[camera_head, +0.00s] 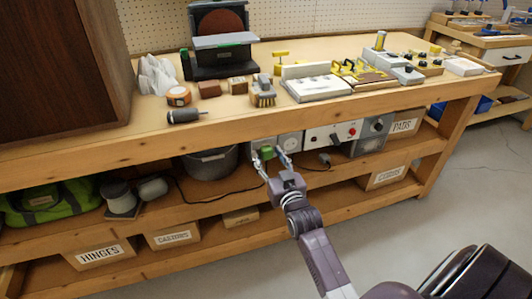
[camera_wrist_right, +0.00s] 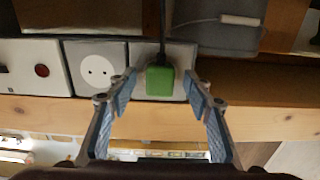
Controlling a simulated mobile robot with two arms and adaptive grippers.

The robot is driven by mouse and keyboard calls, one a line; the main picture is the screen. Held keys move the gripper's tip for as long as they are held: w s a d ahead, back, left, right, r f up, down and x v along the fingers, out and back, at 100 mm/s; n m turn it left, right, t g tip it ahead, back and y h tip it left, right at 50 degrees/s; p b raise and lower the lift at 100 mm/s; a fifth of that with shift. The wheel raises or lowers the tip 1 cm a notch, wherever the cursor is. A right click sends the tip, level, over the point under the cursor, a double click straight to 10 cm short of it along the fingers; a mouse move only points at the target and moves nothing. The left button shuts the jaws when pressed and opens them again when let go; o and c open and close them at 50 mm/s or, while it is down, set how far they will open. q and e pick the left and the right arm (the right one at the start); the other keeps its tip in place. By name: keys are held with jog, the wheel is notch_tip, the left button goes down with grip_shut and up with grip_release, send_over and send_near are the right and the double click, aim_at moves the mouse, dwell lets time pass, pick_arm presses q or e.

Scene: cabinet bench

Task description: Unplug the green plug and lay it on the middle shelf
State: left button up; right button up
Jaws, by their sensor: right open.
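The plug's prongs are hidden. My left gripper is not in view.
An empty socket (camera_wrist_right: 97,72) is beside the plug's socket. A panel with a red knob (camera_head: 333,134) stands to the right, a dark bucket (camera_head: 211,163) to the left. A black cord (camera_head: 205,200) lies on the shelf. The bench top (camera_head: 225,120) overhangs closely.

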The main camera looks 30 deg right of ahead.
grip_shut()
dwell(0.4)
jog(key=shift+s, duration=0.1)
